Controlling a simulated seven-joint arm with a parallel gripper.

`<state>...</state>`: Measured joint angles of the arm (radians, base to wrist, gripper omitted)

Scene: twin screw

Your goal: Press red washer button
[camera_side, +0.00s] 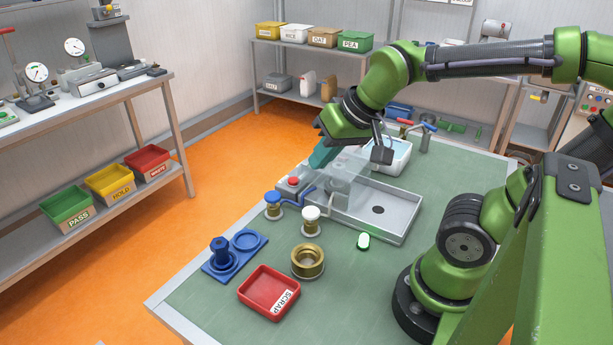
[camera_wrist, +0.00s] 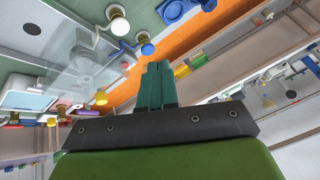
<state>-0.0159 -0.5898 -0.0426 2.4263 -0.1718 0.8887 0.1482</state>
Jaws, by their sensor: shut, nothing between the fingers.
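The red button (camera_side: 293,182) sits on a small grey block at the left end of the grey washer station (camera_side: 395,228) in the side view. A clear cover (camera_side: 349,170) stands on the station just right of the button. My gripper (camera_side: 316,163) is above and slightly right of the button, with teal fingers pointing down and left. A visible gap separates the fingertips from the button. In the wrist view my gripper (camera_wrist: 157,68) has its fingers together, with nothing between them.
A blue-topped valve (camera_side: 272,200) and a white-topped valve (camera_side: 311,215) stand in front of the station. A brass ring (camera_side: 308,261), blue fixture (camera_side: 222,252) and red SCRAP tray (camera_side: 269,293) are nearer. A white basin (camera_side: 398,162) stands behind.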

